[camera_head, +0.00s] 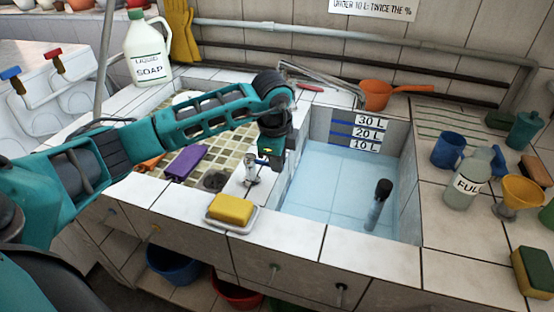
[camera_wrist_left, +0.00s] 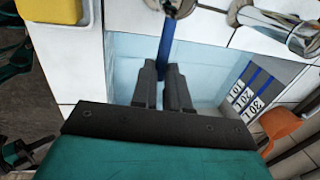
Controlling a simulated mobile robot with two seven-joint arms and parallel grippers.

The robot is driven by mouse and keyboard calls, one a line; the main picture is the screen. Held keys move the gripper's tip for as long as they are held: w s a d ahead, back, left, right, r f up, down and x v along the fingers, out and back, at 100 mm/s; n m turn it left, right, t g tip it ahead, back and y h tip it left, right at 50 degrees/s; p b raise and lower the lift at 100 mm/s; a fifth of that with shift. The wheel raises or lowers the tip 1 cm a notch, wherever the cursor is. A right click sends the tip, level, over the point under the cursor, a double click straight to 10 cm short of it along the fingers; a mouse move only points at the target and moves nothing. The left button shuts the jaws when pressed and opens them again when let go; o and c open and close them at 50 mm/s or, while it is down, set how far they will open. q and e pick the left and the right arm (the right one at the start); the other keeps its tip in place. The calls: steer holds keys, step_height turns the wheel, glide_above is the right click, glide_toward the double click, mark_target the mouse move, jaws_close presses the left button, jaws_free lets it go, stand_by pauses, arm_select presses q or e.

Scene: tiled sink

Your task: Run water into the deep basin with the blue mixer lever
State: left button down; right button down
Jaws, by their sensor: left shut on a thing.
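The deep basin (camera_head: 320,195) is on the right in the head view, with 10 L, 20 L and 30 L marks on its back wall. Its inside is pale blue; I cannot tell whether that is water. The chrome mixer (camera_head: 252,172) stands on the divider between the two basins. Its blue lever (camera_wrist_left: 167,42) shows in the left wrist view, running down between my fingers. My left gripper (camera_wrist_left: 164,75) is shut on the lever; in the head view the gripper (camera_head: 266,163) is just above the mixer, partly hiding it. My right gripper is not in view.
A yellow sponge (camera_head: 231,208) lies on a dish in front of the mixer. The shallow tiled basin holds a purple cloth-like item (camera_head: 186,163). A dark-topped upright object (camera_head: 376,205) stands in the deep basin. An orange scoop (camera_head: 376,94) and a blue mug (camera_head: 449,150) are nearby.

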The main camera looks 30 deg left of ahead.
arm_select(q)
steer(key=c, duration=1.1)
jaws_free()
steer(key=r, duration=0.4)
steer(key=s+r, duration=0.1)
steer(key=r, duration=0.3)
steer(key=s+r, duration=0.1)
steer(key=r, duration=0.3)
steer(key=shift+s+d+r, duration=0.2)
steer(key=shift+d+r, duration=0.1)
steer(key=shift+r, duration=0.1)
